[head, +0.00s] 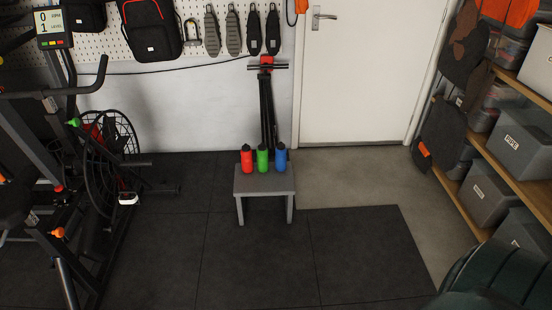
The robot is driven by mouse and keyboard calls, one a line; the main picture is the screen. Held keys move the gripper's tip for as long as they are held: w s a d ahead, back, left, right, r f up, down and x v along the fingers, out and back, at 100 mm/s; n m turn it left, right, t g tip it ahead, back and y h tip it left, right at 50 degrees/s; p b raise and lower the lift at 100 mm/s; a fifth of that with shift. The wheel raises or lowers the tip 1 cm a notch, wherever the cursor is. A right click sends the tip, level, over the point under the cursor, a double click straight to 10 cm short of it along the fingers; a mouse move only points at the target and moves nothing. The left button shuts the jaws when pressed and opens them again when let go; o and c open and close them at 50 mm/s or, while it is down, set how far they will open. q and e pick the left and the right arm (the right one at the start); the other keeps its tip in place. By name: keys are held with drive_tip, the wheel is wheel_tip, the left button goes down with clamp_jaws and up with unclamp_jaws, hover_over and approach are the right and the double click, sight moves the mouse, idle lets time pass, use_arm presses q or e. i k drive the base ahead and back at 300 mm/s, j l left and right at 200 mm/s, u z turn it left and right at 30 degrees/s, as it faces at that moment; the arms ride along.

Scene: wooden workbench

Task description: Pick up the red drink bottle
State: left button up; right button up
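The red drink bottle (247,158) stands upright with a black cap at the left end of a row of three on a small grey bench (264,188). A green bottle (262,159) stands just to its right. A blue bottle (281,157) stands at the right of the row. Narrow gaps separate the bottles. Neither of my grippers shows in the head view.
An exercise bike (95,150) fills the left side. Shelves with grey boxes (519,143) line the right. A dark rounded object (490,280) is at bottom right. The floor before the bench is clear.

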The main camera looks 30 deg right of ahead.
sight(246, 153)
drive_tip(key=i+l+z, duration=0.1)
drive_tip(key=z, duration=0.55)
drive_tip(key=i+l+z, duration=0.2)
drive_tip(key=i+z, duration=0.6)
drive_tip(key=i, duration=1.05)
